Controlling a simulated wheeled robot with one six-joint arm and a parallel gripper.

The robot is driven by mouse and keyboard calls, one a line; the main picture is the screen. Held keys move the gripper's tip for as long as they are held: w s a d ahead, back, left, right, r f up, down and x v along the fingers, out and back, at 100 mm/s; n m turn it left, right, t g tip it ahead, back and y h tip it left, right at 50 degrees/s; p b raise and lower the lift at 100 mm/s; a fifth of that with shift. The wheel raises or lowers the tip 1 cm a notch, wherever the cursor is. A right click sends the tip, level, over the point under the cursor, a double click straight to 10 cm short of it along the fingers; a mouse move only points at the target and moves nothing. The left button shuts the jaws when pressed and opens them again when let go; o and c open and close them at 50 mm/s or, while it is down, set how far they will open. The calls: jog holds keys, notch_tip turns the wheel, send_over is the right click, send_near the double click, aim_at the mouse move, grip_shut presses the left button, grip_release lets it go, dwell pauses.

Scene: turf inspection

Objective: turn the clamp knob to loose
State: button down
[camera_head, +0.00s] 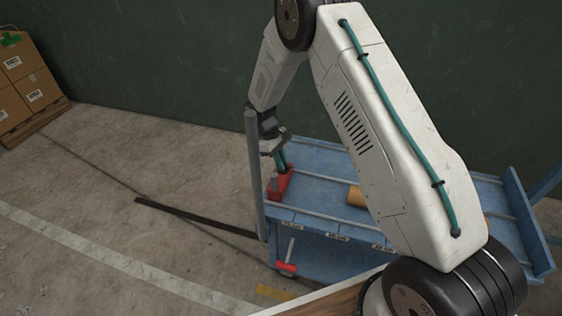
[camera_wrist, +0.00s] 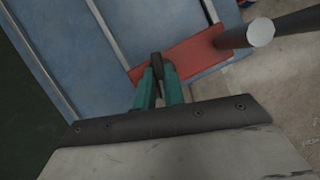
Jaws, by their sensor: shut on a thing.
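The red clamp (camera_head: 282,186) sits at the left end of the blue bench (camera_head: 320,160). It shows as a flat red piece in the wrist view (camera_wrist: 195,54). A dark knob (camera_wrist: 157,62) stands at the clamp's near side in the wrist view. My gripper (camera_wrist: 158,82) has its teal fingers shut on this knob. In the head view my gripper (camera_head: 282,160) points down at the clamp. A grey pole (camera_head: 254,175) stands upright right beside the clamp, and its round end (camera_wrist: 260,32) faces the wrist camera. The knob's turn position cannot be read.
An orange cylinder (camera_head: 355,195) lies on the bench, partly behind my arm. A red-handled thing (camera_head: 286,267) is low at the bench's front. A dark bar (camera_head: 190,214) lies on the floor. Cardboard boxes (camera_head: 25,80) stand at far left. The floor at left is mostly clear.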

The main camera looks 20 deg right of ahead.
jog(key=m+y, duration=0.1)
jog(key=m, duration=0.1)
jog(key=m+y, duration=0.1)
jog(key=m, duration=0.2)
jog(key=shift+d+m+g, duration=0.2)
jog(key=shift+m+g, duration=0.1)
jog(key=shift+g, duration=0.1)
jog(key=m+y, duration=0.1)
jog(key=m, duration=0.1)
jog(key=m+y, duration=0.1)
jog(key=m, duration=0.2)
jog(key=shift+d, duration=0.1)
jog(key=m, duration=0.2)
jog(key=m+t+y, duration=0.1)
jog(key=m, duration=0.1)
jog(key=shift+d+m+y, duration=0.15)
jog(key=shift+m+y, duration=0.15)
jog(key=shift+m, duration=0.1)
jog(key=m, duration=0.2)
jog(key=m+t+y, duration=0.1)
jog(key=m, duration=0.2)
jog(key=shift+t, duration=0.3)
jog(key=shift+m, duration=0.3)
jog(key=shift+r, duration=0.1)
jog(key=c, duration=1.5)
grip_release()
jog(key=shift+s, duration=0.1)
